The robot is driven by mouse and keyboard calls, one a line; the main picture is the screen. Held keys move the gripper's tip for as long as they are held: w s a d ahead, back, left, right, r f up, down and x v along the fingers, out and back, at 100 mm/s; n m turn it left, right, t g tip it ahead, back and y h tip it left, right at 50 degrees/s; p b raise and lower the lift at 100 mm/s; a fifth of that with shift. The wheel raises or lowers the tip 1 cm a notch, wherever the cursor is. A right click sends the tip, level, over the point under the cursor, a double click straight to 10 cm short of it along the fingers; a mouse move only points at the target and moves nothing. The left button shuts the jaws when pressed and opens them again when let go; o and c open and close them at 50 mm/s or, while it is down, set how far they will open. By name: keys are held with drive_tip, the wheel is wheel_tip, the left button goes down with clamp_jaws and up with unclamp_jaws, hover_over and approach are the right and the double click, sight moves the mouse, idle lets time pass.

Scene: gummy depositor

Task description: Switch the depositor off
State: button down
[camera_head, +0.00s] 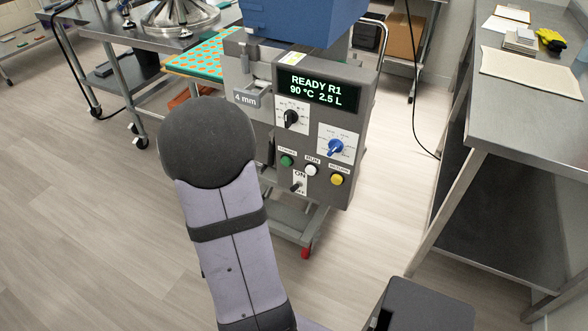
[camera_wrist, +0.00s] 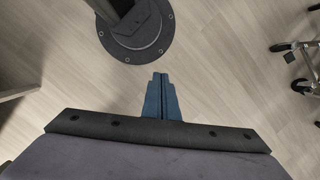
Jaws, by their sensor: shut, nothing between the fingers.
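The depositor's grey control panel (camera_head: 354,83) faces me in the head view, with a lit display (camera_head: 318,88) reading "READY R1 90 °C 2.5 L". Low on the panel is a toggle switch (camera_head: 297,187) on a white plate marked "ON" above; the lower marking is too small to read surely, and I cannot tell the lever's position for certain. My gripper (camera_wrist: 161,76) shows in the wrist view with its blue fingers together and empty, above bare floor. It is away from the panel. In the head view my gripper is not visible.
Near the switch are green (camera_head: 286,161), white (camera_head: 311,170) and yellow (camera_head: 337,180) buttons, plus black (camera_head: 291,117) and blue (camera_head: 335,147) knobs. A steel table (camera_head: 505,112) stands right. A wheeled cart (camera_head: 110,32) stands left.

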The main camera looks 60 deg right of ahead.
drive_tip(key=w+d+f+m+t+h, duration=0.25)
drive_tip(key=w+d+m, duration=0.25)
drive_tip(key=d, duration=0.5)
drive_tip(key=m+h, duration=0.4)
drive_tip(key=h, duration=0.7)
approach(296, 187)
wheel_tip(296, 187, up, 4)
drive_tip(key=shift+w+a+f+g+y, duration=0.15)
drive_tip(key=shift+w+a+g+y, duration=0.15)
drive_tip(key=shift+a+g, duration=0.2)
drive_tip(key=shift+d+f, duration=0.1)
drive_tip(key=x, duration=1)
drive_tip(key=shift+b, duration=0.4)
drive_tip(key=shift+w, duration=0.1)
drive_tip(key=shift+a+f+b, duration=0.15)
drive_tip(key=shift+a+b, duration=0.05)
drive_tip(key=shift+b, duration=0.55)
